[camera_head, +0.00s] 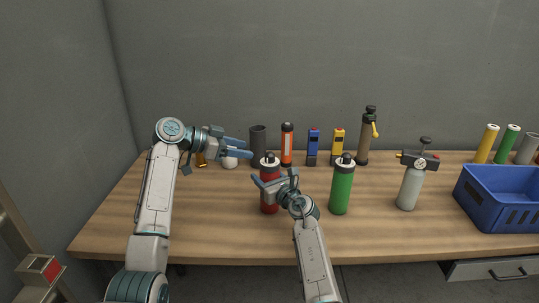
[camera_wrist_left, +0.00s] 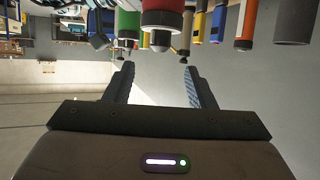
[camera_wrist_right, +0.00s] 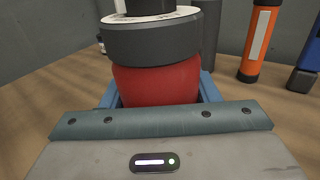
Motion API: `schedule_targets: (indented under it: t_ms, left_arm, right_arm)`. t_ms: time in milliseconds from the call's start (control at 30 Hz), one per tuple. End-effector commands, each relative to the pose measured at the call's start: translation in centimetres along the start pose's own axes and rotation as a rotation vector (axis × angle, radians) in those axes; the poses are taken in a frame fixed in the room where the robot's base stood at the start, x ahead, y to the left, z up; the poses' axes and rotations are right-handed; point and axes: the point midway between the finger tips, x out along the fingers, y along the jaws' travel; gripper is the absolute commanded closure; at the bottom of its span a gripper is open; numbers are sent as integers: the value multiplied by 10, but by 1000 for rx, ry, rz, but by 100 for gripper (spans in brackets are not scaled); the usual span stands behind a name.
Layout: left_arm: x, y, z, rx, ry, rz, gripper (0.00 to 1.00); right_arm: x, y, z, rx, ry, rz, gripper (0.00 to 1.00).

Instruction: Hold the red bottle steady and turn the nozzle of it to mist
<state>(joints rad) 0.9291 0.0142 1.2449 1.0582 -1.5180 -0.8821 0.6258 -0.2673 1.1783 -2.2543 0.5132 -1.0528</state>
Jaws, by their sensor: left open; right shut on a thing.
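The red bottle (camera_head: 268,203) stands upright on the table, with a dark collar and a dark nozzle (camera_head: 269,158) on top. My right gripper (camera_head: 267,184) is shut around its body, below the collar. The right wrist view shows the red body (camera_wrist_right: 155,85) between the fingers, the dark collar (camera_wrist_right: 152,42) and part of a white marked ring above it; the nozzle's top is cut off. My left gripper (camera_head: 250,148) is open and empty, left of the nozzle at about its height. In the left wrist view, the nozzle (camera_wrist_left: 160,43) lies ahead between the open fingers (camera_wrist_left: 157,67), apart from them.
A green bottle (camera_head: 342,192) and a grey sprayer (camera_head: 410,188) stand to the right. A dark cup (camera_head: 258,138), an orange-and-black cylinder (camera_head: 287,147), blue and yellow devices and a brown pump bottle (camera_head: 364,138) line the back. A blue crate (camera_head: 497,205) is at far right.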

Motion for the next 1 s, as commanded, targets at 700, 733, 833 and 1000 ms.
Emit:
schedule_targets:
  t_ms: [700, 733, 833, 1000]
  left_arm:
    - [97, 0, 0, -2, -2, 0, 50]
    - [97, 0, 0, -2, -2, 0, 50]
    - [97, 0, 0, -2, -2, 0, 50]
    - [96, 0, 0, -2, -2, 0, 70]
  right_arm:
    - [0, 0, -1, 0, 1, 0, 76]
    - [0, 0, -1, 0, 1, 0, 76]
    - [0, 0, -1, 0, 1, 0, 76]
    - [0, 0, 0, 0, 1, 0, 76]
